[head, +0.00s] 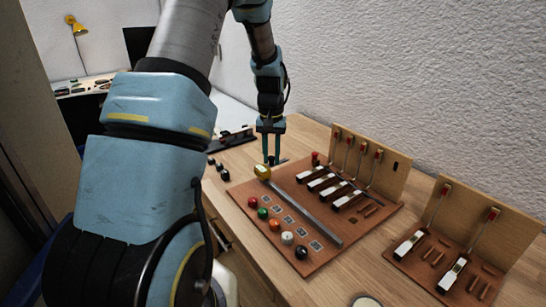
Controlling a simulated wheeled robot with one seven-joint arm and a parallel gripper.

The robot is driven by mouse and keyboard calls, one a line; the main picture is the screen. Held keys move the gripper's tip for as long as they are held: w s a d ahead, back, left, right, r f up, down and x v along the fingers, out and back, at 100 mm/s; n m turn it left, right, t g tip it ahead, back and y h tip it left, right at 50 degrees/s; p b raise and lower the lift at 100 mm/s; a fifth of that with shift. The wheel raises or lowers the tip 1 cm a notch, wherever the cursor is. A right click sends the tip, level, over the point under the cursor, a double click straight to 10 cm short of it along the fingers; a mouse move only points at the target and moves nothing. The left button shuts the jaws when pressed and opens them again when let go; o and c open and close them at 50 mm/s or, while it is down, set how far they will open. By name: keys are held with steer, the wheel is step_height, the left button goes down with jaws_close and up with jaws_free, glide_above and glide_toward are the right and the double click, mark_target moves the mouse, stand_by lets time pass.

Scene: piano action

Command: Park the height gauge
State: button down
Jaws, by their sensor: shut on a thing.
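My gripper (271,148) points down at the far left corner of the brown board (325,262). Its fingers are shut on a small, thin grey piece (281,161), seemingly the height gauge, which sticks out to the right of the fingertips. It is too small and too covered to make out its shape. I cannot tell whether the fingertips touch the block.
Several coloured knobs (275,226) line the board's left edge. Upright wooden panels with red-tipped rods and white key pieces stand on this board and on a second board (436,266) at right. Small black pieces (222,170) lie left. Bare table (362,262) separates the boards.

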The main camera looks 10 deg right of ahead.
steer(key=shift+w+a+r, duration=0.1)
steer(key=shift+w+a, duration=0.05)
steer(key=shift+w, duration=0.1)
steer(key=c, duration=0.8)
jaws_free()
step_height(320, 180, up, 11)
steer(key=b, duration=0.2)
steer(key=shift+b, duration=0.35)
steer(key=s+a+f+n, duration=0.1)
steer(key=s+a+f, duration=0.2)
steer(key=s+a, duration=0.4)
steer(key=s+a+f+n+t, duration=0.1)
steer(key=s+a+f, duration=0.2)
steer(key=s+a, duration=0.4)
steer(key=s, duration=0.5)
steer(key=shift+t, duration=0.3)
